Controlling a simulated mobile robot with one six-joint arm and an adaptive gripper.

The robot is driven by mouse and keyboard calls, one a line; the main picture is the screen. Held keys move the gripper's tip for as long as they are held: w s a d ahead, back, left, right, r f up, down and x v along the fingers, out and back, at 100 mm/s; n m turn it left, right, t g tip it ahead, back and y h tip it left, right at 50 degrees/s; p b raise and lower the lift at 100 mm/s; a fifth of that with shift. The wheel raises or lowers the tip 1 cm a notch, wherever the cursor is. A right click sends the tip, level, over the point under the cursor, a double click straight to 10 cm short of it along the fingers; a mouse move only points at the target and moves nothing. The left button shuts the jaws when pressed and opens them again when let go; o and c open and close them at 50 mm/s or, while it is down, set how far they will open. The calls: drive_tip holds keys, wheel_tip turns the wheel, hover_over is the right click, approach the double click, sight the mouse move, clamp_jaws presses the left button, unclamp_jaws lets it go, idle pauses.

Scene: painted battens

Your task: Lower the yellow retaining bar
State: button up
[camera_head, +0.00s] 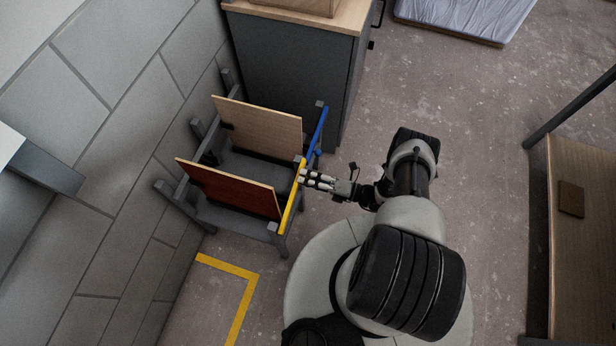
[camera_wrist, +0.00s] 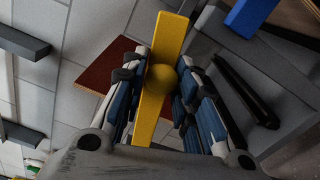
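The yellow retaining bar (camera_head: 291,197) runs along the open right end of a grey rack, at the front slot. A round yellow knob (camera_wrist: 162,77) stands out from the bar in the wrist view. My gripper (camera_head: 306,177) reaches the bar from the right, near its upper end in the head view. In the wrist view its fingers (camera_wrist: 162,84) lie on both sides of the knob with no clear gap, and they look shut on it. A dark red board (camera_head: 232,190) stands in the slot behind the bar.
A blue bar (camera_head: 317,132) is on the adjoining rack slot, which holds a light wooden board (camera_head: 258,127). A grey cabinet (camera_head: 285,70) stands close behind. Yellow floor tape (camera_head: 228,267) lies in front. Open floor extends to the right.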

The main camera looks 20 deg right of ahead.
drive_tip(key=o, duration=0.3)
drive_tip(key=v, duration=1.2)
drive_tip(key=shift+c, duration=0.4)
